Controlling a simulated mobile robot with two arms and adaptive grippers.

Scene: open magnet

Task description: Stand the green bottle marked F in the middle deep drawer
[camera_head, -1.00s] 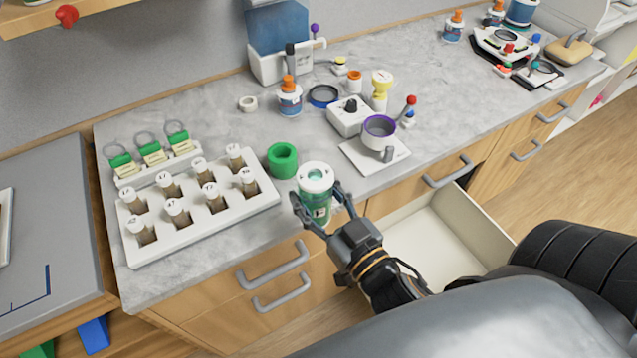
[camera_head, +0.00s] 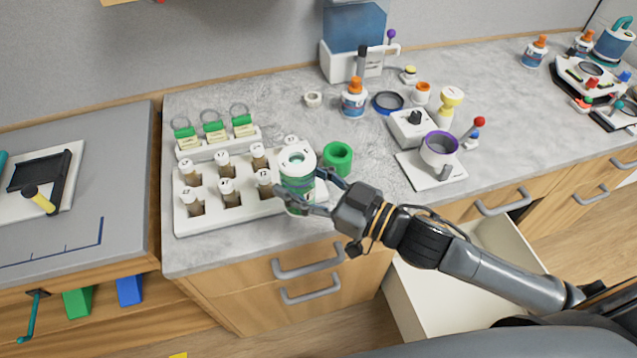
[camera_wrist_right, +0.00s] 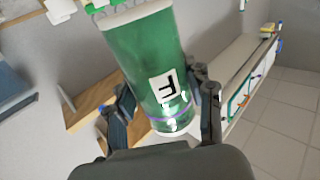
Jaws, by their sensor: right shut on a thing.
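The open middle deep drawer (camera_head: 415,297) is pulled out below the counter, right of the bottle. My arm crosses above it, and much of its inside is hidden. My left gripper does not show.
The white rack (camera_head: 240,208) of vials stands left of the bottle, with a green ring (camera_head: 338,158) behind it to the right. A white plate with a purple-rimmed cup (camera_head: 440,150) sits on the counter (camera_head: 260,110). Shut drawers have grey handles (camera_head: 308,261).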

